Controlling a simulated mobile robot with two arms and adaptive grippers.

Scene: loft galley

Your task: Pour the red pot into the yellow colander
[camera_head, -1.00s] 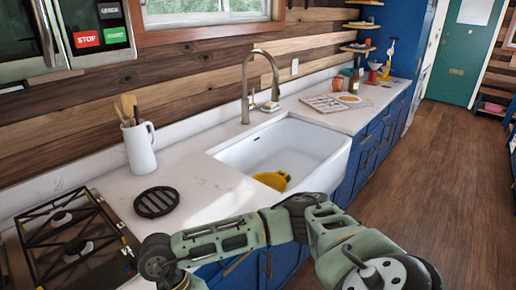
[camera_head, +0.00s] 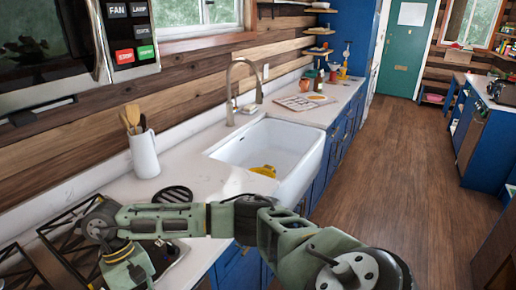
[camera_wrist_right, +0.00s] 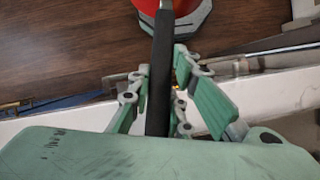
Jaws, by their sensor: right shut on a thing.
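The yellow colander (camera_head: 264,171) lies in the white sink (camera_head: 292,148) in the head view, its lower part hidden by the sink's front. In the right wrist view the red pot (camera_wrist_right: 150,6) shows only in part at the top edge. Its long black handle (camera_wrist_right: 161,75) runs down between the fingers of my right gripper (camera_wrist_right: 163,68), which is shut on it. In the head view my right arm reaches leftward over the counter front near the stove. The pot does not show there. My left gripper is not in view.
A gas stove (camera_head: 75,235) is at lower left, with a round black trivet (camera_head: 174,194) beside it. A white utensil jug (camera_head: 144,154) stands by the wall. The tall faucet (camera_head: 231,95) rises behind the sink. The wooden floor (camera_head: 400,180) at right is clear.

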